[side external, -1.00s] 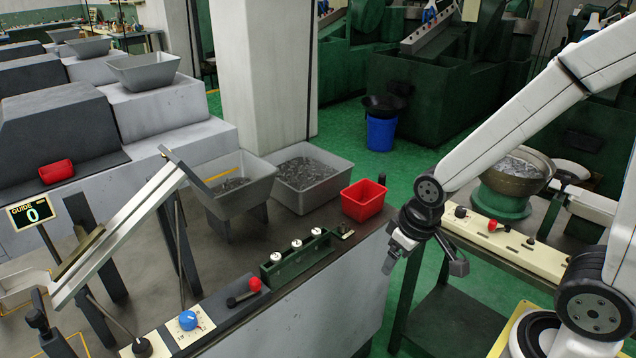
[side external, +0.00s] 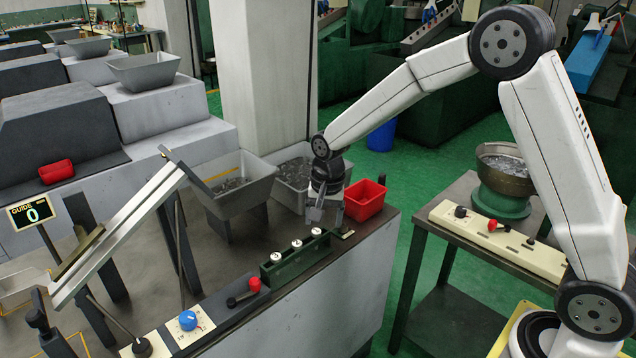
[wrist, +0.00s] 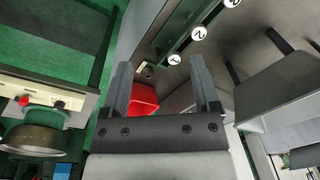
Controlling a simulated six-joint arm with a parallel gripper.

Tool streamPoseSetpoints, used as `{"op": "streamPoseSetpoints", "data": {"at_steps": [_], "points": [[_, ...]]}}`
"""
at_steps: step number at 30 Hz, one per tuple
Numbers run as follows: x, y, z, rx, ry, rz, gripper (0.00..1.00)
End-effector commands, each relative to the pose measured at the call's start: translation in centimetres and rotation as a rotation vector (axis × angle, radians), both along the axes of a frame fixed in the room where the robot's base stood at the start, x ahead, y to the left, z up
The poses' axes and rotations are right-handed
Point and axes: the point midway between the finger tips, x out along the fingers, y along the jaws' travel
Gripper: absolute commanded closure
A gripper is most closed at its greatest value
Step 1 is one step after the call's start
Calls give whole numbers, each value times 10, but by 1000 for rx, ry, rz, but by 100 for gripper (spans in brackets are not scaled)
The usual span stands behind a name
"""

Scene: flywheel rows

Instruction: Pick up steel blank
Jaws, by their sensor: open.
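No single steel blank can be made out for certain. Many small grey metal pieces fill the grey bin (side external: 292,172) at the back of the bench and the raised grey hopper (side external: 240,190) to its left; at this size I cannot tell what they are. My gripper (side external: 318,216) is above the bench, pointing down, just left of the red bin (side external: 364,200) and behind the green rack (side external: 296,258). In the wrist view my gripper (wrist: 160,82) is open, its two grey fingers apart with nothing held between them. The red bin (wrist: 143,100) shows near the left finger.
Round white tops (side external: 297,243) stand in the green rack. A sloped metal chute (side external: 120,232) rises on the left. A control strip with a blue knob (side external: 188,320) and a red-ended lever (side external: 254,285) lines the front edge. A bowl feeder (side external: 502,165) stands on the right table.

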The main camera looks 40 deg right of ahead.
Motion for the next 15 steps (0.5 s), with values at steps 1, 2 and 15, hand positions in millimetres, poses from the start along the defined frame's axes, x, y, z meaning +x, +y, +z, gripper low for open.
{"op": "streamPoseSetpoints", "data": {"at_steps": [1,2,15], "points": [[11,1,-4,4,10,-52,21],[17,2,-6,6,17,-85,21],[78,8,-30,21,80,-476,21]]}}
